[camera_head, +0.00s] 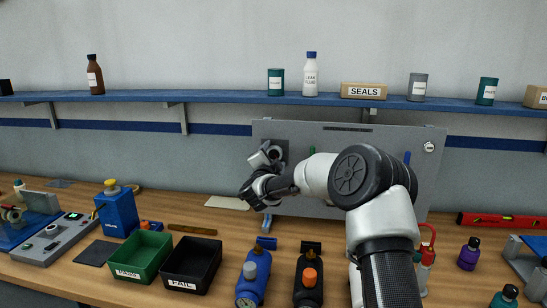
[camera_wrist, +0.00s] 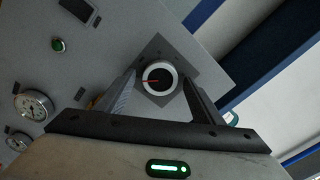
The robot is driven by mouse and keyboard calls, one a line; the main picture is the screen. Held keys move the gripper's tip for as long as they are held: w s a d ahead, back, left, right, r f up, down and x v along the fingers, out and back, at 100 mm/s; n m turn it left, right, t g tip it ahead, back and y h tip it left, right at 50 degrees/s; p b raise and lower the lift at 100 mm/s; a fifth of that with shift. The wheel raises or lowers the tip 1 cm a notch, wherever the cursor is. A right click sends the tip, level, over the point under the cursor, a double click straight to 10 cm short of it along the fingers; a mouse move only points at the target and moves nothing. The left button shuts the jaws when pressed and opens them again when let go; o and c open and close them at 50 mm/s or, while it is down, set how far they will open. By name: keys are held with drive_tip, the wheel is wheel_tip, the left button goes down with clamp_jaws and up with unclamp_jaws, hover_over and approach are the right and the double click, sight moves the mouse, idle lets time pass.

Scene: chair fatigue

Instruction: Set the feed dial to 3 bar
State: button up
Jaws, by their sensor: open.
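The feed dial (camera_wrist: 158,78) shows in the wrist view as a round black face with a white ring and a red pointer, on a dark square plate (camera_wrist: 182,66). The pointer points to the picture's left; I cannot read any scale marks. My gripper (camera_wrist: 158,80) is open, with one finger on each side of the dial. I cannot tell whether the fingers touch it. In the head view my gripper (camera_head: 258,187) is in front of the grey panel (camera_head: 390,142), at its left part. The dial's face cannot be made out there.
The wrist view shows two gauges (camera_wrist: 33,105) and a green button (camera_wrist: 58,45) on the panel. Below on the bench are a green bin (camera_head: 143,262), a black bin (camera_head: 191,272), a blue bottle (camera_head: 253,275) and a black bottle (camera_head: 308,280). A blue shelf (camera_head: 225,97) runs above.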

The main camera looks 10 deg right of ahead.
drive_tip(key=c, duration=1.1)
drive_tip(key=shift+o, duration=0.2)
